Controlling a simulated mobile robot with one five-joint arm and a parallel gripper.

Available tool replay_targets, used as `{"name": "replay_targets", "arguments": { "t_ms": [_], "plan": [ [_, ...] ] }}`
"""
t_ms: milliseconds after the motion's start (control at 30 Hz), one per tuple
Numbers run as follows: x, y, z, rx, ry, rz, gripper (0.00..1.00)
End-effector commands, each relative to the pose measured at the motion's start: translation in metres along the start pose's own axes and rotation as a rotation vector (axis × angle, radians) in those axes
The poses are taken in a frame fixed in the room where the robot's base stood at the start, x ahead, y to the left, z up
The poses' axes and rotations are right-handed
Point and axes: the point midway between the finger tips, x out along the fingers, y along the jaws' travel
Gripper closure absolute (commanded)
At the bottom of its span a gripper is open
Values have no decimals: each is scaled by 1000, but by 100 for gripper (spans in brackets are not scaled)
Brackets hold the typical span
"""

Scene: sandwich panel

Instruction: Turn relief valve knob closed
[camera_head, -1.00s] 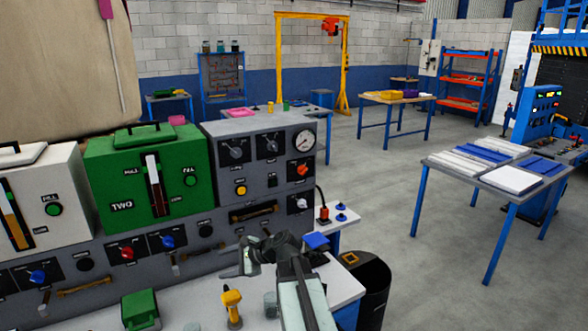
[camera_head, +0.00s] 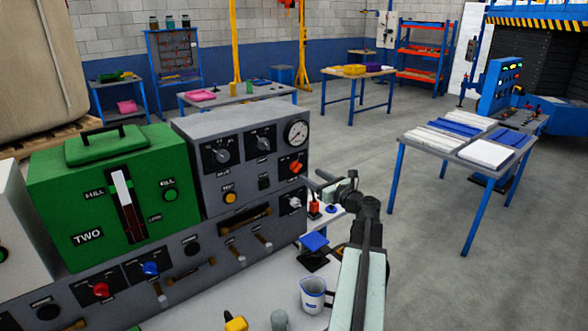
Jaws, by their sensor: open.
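The grey control panel (camera_head: 207,186) stands left of my arm. Its right face carries two dark knobs at the top (camera_head: 221,156) (camera_head: 262,144), a round white gauge (camera_head: 296,133), an orange-red knob (camera_head: 296,167) and a pale grey knob (camera_head: 295,203). The labels are too small to read, so I cannot tell which knob is the relief valve. My gripper (camera_head: 322,186) is open and empty, just right of the panel's right edge, near the height of the orange-red and pale grey knobs. It points left; contact is not visible.
A green unit marked TWO (camera_head: 80,195) stands left of the panel. The white bench below holds a white cup (camera_head: 313,294), a blue-topped item (camera_head: 314,243) and a yellow tool (camera_head: 236,322). Open floor lies right, before a table of boards (camera_head: 466,143).

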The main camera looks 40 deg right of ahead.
Motion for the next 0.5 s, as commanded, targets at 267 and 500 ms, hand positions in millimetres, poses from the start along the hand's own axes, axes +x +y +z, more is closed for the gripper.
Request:
{"name": "replay_targets", "arguments": {
  "t_ms": [267, 500],
  "plan": [
    [44, 0, 0, -2, 1, 5, 43],
    [77, 2, 0, -3, 1, 6, 43]
  ]
}}
